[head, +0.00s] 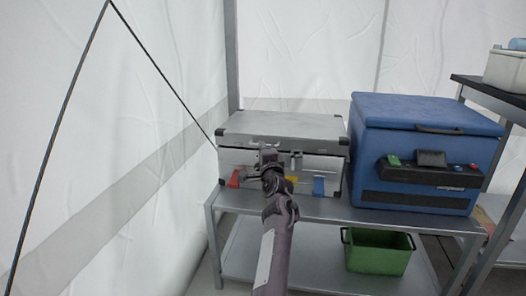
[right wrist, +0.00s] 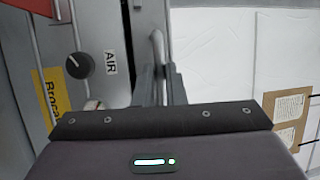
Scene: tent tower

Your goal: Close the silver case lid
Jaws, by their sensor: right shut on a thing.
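The silver case (head: 245,165) stands on the grey metal bench. Its lid (head: 285,125) lies over the body, almost level, with a dark line under its front edge; I cannot tell whether it is fully down. My right gripper (head: 268,153) is at the front of the case, near the lid's front edge. In the right wrist view its fingers (right wrist: 160,88) are shut on a silver bar handle (right wrist: 157,50). Beside it show the case's front panel with a black knob (right wrist: 78,65), an AIR label and a yellow label (right wrist: 47,92). My left gripper is not in view.
A blue cooler box (head: 425,130) stands right of the case on the bench (head: 345,207). A green bin (head: 378,258) sits on the lower shelf. A dark-topped table (head: 490,90) is at the right. White tent walls and a black cable are at the left.

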